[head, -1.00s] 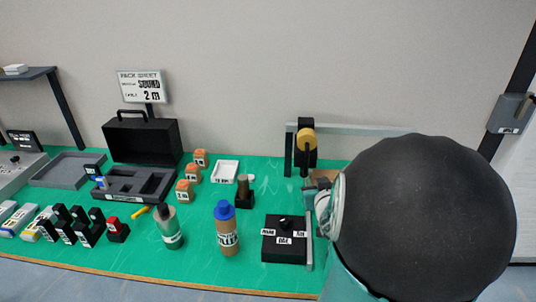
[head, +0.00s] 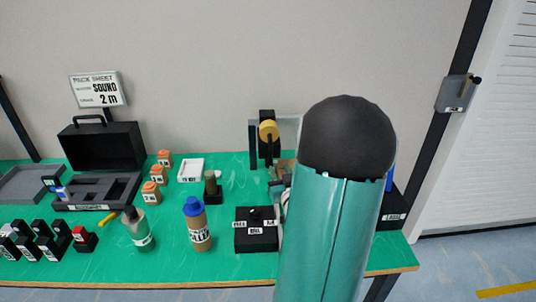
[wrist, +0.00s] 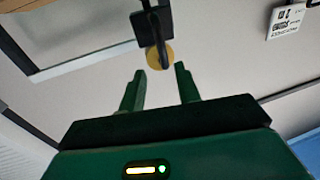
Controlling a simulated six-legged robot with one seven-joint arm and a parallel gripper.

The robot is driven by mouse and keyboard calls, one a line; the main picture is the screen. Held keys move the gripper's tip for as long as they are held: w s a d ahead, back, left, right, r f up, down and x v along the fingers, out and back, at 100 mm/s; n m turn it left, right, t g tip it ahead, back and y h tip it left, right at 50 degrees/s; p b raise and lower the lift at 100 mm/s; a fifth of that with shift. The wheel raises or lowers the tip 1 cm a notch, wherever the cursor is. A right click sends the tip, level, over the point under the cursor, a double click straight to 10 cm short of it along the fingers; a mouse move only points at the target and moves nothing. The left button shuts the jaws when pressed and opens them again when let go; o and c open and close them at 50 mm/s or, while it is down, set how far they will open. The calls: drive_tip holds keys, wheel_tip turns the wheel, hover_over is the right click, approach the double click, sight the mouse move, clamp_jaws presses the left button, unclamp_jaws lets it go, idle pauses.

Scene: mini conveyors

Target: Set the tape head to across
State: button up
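The tape head, a dark block with a yellow roll (head: 268,130), stands at a grey frame at the back of the green table. In the wrist view the dark block and lever (wrist: 153,28) with the yellow roll (wrist: 160,55) lie just beyond my gripper (wrist: 160,76). My gripper is open, its two green fingers apart with nothing between them. The roll shows in line with the gap; I cannot tell the exact distance. In the head view my own arm hides the gripper and part of the frame. Which way the head is set is not clear.
A black box with a knob and small white labels (head: 255,239) stands in front of the frame. Bottles (head: 197,228), orange blocks (head: 152,193) and a black case (head: 103,146) stand to its left. A pack sheet sign (head: 97,90) stands behind.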

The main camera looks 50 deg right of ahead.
sight(271, 154)
drive_tip(key=x, duration=1)
drive_tip(key=shift+w, duration=0.25)
clamp_jaws()
